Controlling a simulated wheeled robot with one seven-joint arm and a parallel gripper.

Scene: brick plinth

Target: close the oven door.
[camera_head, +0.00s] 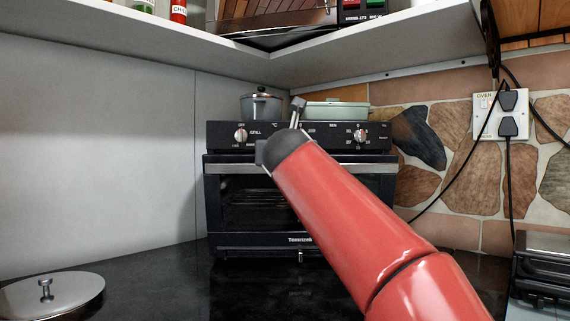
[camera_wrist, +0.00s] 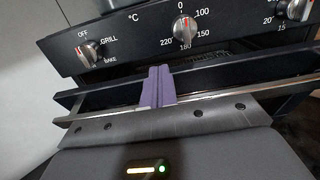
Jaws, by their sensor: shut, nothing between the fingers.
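The black oven (camera_head: 300,128) stands on the dark counter against the back wall. Its glass-fronted door (camera_head: 228,190) has a silver handle strip along the top and looks nearly upright in the head view. In the wrist view, a dark gap with a bit of rack shows between the control panel and the top of the door (camera_wrist: 245,78), so the door is partly open. My gripper (camera_wrist: 159,70) is shut and empty, its purple fingers crossing the handle strip and door top in that view. I cannot tell whether they touch. My red arm hides the door's right part.
A pot (camera_head: 261,107) and a pale green dish (camera_head: 336,113) sit on the oven. A metal lid (camera_head: 52,295) lies at the front left. A black appliance (camera_head: 543,268) stands at right, near hanging cables and a socket (camera_head: 500,117). A shelf overhangs the oven.

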